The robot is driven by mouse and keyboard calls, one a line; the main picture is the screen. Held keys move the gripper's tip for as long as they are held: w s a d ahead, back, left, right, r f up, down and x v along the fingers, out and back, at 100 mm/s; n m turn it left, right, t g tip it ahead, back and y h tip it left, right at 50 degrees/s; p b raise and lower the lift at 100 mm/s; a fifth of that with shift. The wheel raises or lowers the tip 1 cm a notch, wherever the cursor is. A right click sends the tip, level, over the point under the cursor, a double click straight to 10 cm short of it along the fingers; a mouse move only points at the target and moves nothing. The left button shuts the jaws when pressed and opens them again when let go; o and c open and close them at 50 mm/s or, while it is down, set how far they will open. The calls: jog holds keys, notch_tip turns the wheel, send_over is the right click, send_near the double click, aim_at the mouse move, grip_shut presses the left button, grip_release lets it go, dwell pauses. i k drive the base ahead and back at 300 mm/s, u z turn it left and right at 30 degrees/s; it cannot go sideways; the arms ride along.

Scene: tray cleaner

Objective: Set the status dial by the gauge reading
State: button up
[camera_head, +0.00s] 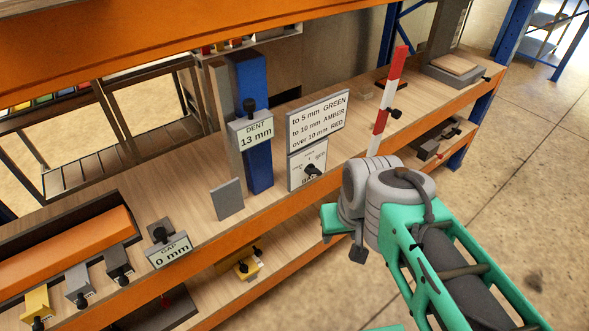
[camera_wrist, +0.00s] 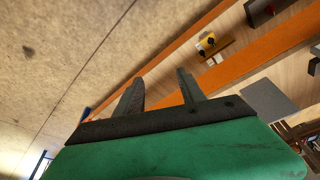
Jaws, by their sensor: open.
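The dent gauge (camera_head: 253,133) reads "DENT 13 mm" and stands in front of a blue upright on the shelf. The status dial (camera_head: 307,168) is a white panel with a black knob; its small labels and pointer direction are too small to read. A rule sign (camera_head: 318,121) above it says to 5 mm GREEN, to 10 mm AMBER, over 10 mm RED. A second gauge (camera_head: 168,251) reads "GAP 0 mm". My gripper (camera_wrist: 159,88) is open and empty, out in front of the shelf edge, to the right of and apart from the dial. Its fingertips are not clear in the head view.
A red-and-white post (camera_head: 388,103) with a black knob stands right of the dial. A grey plate (camera_head: 227,199) stands left of it. An orange beam (camera_head: 260,260) edges the shelf front. A lower shelf holds a yellow part (camera_head: 247,266). Open floor lies at right.

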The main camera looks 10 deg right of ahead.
aim_at(310, 171)
jog(key=u, duration=2.3)
jog(key=k, duration=0.45)
jog(key=z, duration=0.75)
